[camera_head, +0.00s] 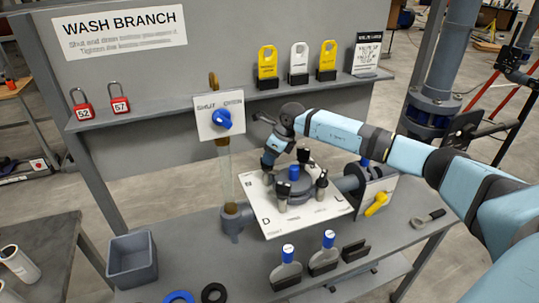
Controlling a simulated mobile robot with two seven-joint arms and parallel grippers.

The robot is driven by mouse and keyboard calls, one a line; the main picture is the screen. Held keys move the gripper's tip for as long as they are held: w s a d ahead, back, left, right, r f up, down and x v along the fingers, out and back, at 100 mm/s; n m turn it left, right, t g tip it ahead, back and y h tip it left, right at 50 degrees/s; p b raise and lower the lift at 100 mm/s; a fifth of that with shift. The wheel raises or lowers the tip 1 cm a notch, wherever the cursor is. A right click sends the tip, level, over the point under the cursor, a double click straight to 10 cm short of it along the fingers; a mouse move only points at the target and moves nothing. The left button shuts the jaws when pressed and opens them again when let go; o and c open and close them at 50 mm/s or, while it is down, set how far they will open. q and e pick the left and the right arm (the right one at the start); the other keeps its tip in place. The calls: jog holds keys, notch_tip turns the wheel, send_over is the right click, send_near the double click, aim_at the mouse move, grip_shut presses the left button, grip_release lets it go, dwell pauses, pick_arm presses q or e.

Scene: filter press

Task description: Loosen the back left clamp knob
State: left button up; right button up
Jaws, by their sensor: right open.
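A grey filter housing lid (293,187) with a blue centre cap (294,173) sits on a white plate with lettering (258,208). Black clamp knobs stand around it: front left (282,191), front right (321,180) and back right (303,156). The back left clamp knob (267,163) is partly hidden by my right gripper (269,155). My right arm reaches in from the right and the gripper points down at that knob, open. I cannot tell whether its fingers touch the knob. My left gripper is not in view.
A blue valve handle (222,118) is on a panel left of the gripper. A yellow handle (376,203) is at the right. A shelf (190,110) with padlocks and tags runs behind. A grey bin (132,259) and blue-topped scrapers (287,268) stand in front.

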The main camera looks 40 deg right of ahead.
jog(key=shift+x, duration=1.25)
grip_shut()
